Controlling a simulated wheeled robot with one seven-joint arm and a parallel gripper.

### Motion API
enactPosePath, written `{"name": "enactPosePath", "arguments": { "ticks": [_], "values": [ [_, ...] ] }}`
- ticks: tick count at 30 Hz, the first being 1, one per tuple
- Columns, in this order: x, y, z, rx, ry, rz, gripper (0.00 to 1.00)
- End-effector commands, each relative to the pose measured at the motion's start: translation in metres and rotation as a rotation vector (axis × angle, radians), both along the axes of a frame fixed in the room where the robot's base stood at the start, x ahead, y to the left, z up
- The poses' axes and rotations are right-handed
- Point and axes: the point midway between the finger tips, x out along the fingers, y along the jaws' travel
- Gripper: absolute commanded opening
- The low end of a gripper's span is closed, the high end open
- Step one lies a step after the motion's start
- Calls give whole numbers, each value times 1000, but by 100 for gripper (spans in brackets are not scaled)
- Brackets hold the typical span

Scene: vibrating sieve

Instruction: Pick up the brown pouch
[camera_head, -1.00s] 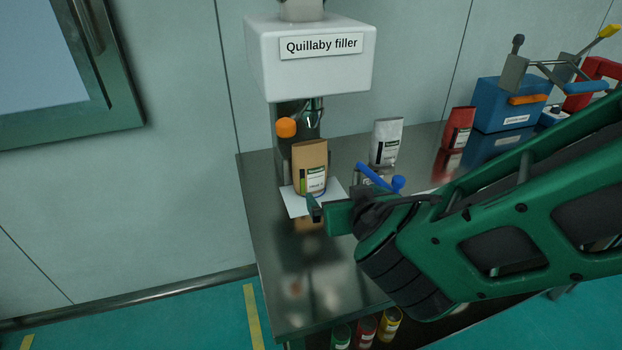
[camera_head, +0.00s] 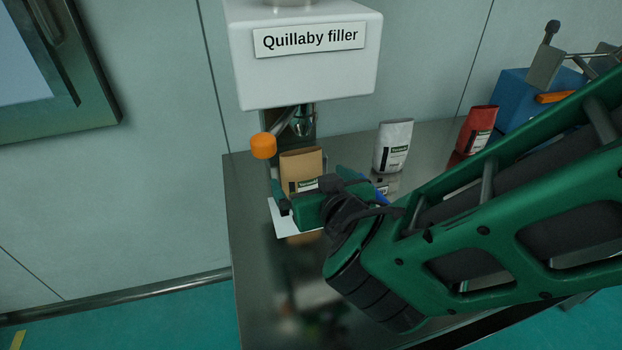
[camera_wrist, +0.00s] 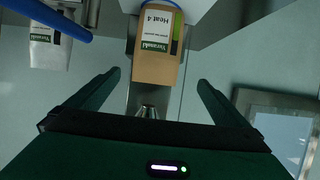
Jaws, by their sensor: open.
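The brown pouch (camera_head: 301,165) stands upright under the filler's nozzle on a white sheet (camera_head: 284,222), with a green and white label on its front. My gripper (camera_head: 308,192) is open in front of it and hides its lower part in the head view. In the wrist view, the brown pouch (camera_wrist: 157,48) appears upside down, beyond and roughly between the two spread fingers of my gripper (camera_wrist: 160,80). The fingers do not appear to touch it.
The white Quillaby filler (camera_head: 308,75) overhangs the pouch, with an orange knob (camera_head: 263,146) at its left. A white pouch (camera_head: 394,147) and a red pouch (camera_head: 478,130) stand to the right, before a blue box (camera_head: 517,100). The metal table (camera_head: 250,270) is clear at front left.

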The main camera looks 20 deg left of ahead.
Motion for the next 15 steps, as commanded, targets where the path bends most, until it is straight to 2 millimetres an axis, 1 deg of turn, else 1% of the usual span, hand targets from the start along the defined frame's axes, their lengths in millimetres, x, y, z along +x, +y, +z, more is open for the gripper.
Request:
{"name": "enactPosePath", "arguments": {
  "ticks": [9,15],
  "values": [
    [38,13,-17,-2,0,-16,100],
    [49,19,-21,0,-1,-17,100]
  ]
}}
